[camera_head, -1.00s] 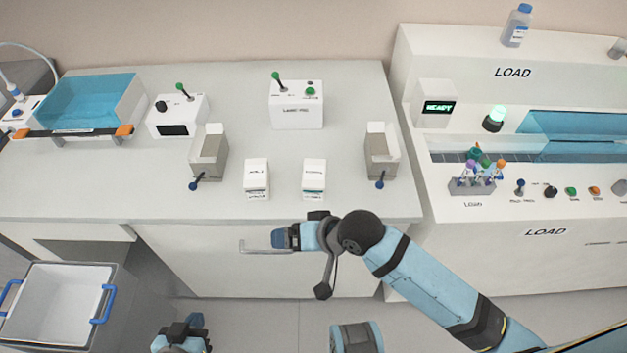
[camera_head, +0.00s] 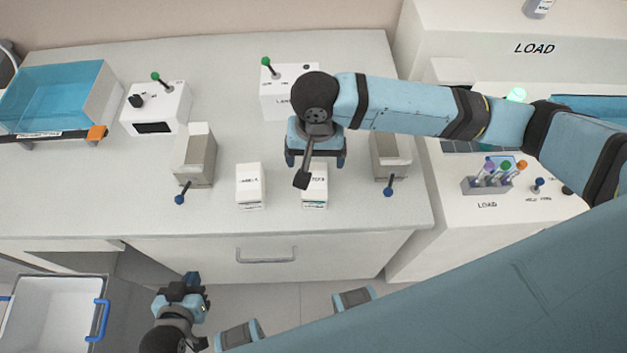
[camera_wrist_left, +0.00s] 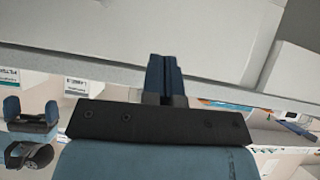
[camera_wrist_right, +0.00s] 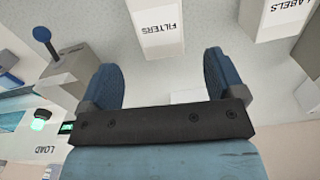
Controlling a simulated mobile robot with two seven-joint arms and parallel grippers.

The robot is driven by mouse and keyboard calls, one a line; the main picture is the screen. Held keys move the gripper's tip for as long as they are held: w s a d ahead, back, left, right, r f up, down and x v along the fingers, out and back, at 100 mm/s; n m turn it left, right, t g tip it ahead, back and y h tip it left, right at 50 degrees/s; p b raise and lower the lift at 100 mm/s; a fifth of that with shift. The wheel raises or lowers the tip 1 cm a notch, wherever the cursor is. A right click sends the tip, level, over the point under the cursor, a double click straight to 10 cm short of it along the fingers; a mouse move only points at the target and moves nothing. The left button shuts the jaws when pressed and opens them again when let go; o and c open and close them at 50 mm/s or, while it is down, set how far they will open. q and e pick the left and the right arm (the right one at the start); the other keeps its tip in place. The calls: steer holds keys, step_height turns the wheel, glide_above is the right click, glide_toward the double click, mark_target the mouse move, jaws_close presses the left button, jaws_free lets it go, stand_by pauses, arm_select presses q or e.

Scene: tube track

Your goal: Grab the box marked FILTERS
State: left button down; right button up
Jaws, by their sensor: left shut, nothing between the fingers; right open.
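The FILTERS box (camera_head: 314,192) is a small white carton standing on the counter, partly covered by my right wrist in the head view. My right gripper (camera_head: 314,162) is over the counter just behind and above the box. In the right wrist view its fingers (camera_wrist_right: 160,80) are apart with nothing between them, and the box lies beyond the fingertips. My left gripper (camera_head: 190,285) is low in front of the counter, far from the box. Its fingers (camera_wrist_left: 165,75) are together and empty.
A similar white LABELS box (camera_head: 250,186) stands to the left of the FILTERS box. Grey holders with blue levers flank the boxes, left (camera_head: 195,157) and right (camera_head: 390,155). A white device with a green lever (camera_head: 285,95) stands behind. A tube rack (camera_head: 487,185) is at right.

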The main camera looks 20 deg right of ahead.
mark_target(315, 176)
step_height(315, 176, down, 4)
steer(key=shift+f, duration=0.15)
steer(key=f, duration=0.3)
steer(key=f+b, duration=0.1)
steer(key=f, duration=0.1)
steer(key=shift+s+a, duration=0.1)
steer(key=shift+s, duration=0.15)
steer(key=shift+c, duration=0.2)
steer(key=c, duration=1)
